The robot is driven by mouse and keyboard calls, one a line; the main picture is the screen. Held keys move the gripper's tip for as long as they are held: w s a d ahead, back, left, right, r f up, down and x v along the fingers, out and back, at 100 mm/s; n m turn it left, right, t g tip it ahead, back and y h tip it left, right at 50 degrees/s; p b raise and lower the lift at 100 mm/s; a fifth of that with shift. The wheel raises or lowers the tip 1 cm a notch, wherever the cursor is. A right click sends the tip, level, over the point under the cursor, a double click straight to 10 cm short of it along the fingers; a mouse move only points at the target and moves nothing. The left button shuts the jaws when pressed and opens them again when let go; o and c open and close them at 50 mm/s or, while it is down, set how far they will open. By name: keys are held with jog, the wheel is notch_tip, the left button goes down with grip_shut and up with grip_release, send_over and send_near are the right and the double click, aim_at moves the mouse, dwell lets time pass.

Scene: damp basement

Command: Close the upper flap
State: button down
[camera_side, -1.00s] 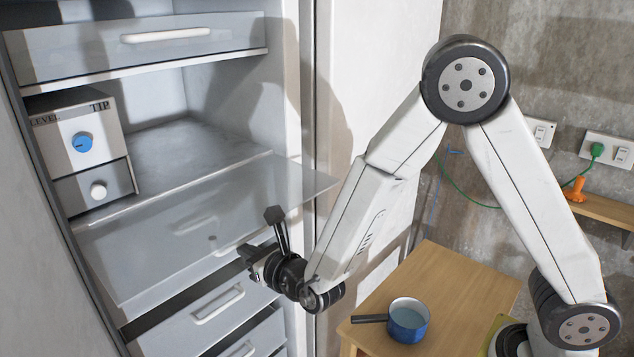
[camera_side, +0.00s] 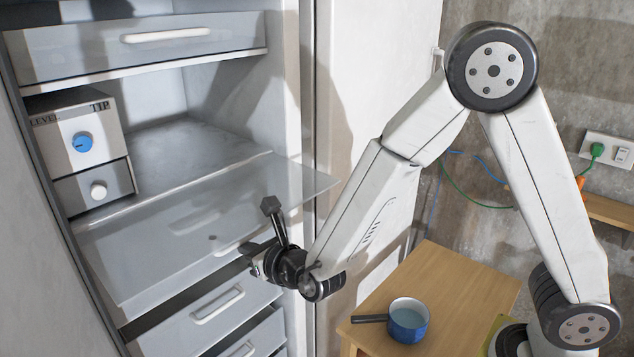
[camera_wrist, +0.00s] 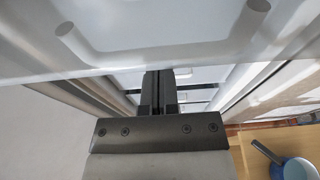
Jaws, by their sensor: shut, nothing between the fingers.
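A clear, greyish flap (camera_side: 165,255) hangs open, folded outward and sloping out of the white cabinet. Its handle shows through it at the top of the wrist view (camera_wrist: 75,40). Above it, a front panel with a white handle (camera_side: 165,35) is shut. My gripper (camera_side: 258,268) is shut and empty, close to the open flap's front edge and appearing just below it. In the wrist view the fingers (camera_wrist: 158,80) point toward the flap's edge, which seems to cover their tips. I cannot tell whether they touch it.
A box with a blue knob (camera_side: 82,142) stands inside the cabinet compartment. Drawers with white handles (camera_side: 217,305) lie below the flap. A wooden table (camera_side: 455,285) with a blue pot (camera_side: 408,320) stands to the right. A wall socket (camera_side: 610,150) holds a green plug.

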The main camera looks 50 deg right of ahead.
aim_at(245, 224)
jog(key=shift+r+g, duration=0.4)
jog(key=shift+r, duration=0.15)
jog(key=shift+g, duration=0.6)
jog(key=shift+s+r, duration=0.15)
jog(key=shift+r, duration=1.05)
jog(key=shift+s+r, duration=0.1)
jog(key=shift+r, duration=1.05)
jog(key=w+r, duration=0.6)
jog(key=r, duration=0.3)
jog(key=w+r, duration=0.6)
jog(key=r, duration=0.3)
jog(key=shift+w+r, duration=0.2)
jog(key=shift+w, duration=0.15)
jog(key=shift+s, duration=0.1)
